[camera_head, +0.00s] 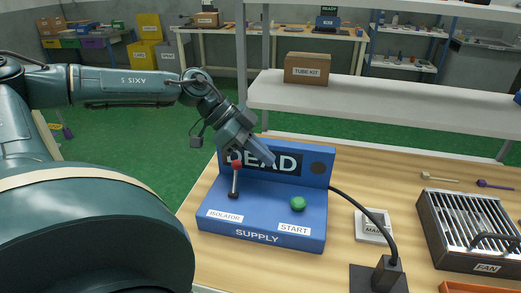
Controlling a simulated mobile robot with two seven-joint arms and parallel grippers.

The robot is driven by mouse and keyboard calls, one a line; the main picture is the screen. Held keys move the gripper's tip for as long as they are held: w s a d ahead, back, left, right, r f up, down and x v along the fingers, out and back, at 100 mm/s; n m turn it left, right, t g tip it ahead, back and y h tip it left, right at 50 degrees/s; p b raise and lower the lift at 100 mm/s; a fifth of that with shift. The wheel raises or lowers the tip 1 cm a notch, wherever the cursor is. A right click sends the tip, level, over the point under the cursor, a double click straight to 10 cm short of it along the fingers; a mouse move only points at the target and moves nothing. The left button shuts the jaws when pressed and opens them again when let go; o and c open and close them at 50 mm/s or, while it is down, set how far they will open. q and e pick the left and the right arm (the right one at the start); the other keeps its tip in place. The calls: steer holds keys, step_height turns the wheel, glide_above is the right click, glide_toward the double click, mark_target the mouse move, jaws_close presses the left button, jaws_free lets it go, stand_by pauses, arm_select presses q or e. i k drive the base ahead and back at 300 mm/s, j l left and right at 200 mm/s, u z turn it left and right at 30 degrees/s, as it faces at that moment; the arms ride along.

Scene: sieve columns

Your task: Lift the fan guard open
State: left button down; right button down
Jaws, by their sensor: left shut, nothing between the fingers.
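The fan (487,268) is a dark box at the right of the table, labelled FAN. Its guard (464,217) is a grille of pale bars lying flat over the box top, with a dark handle (492,241) near its front right. My left gripper (270,160) is shut and empty, in front of the DEAD panel of the blue supply box (262,198), just above and right of the red-tipped isolator lever (236,179). It is far to the left of the fan. My right gripper does not show.
A green START button (298,203) sits on the supply box. A black cable runs from it to a dark block (380,277). A labelled pale plate (374,226) lies between box and fan. A shelf with a TUBE KIT box (307,69) stands behind. An orange edge (464,287) shows at the front.

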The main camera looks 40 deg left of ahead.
mark_target(516, 241)
steer(key=k, duration=1)
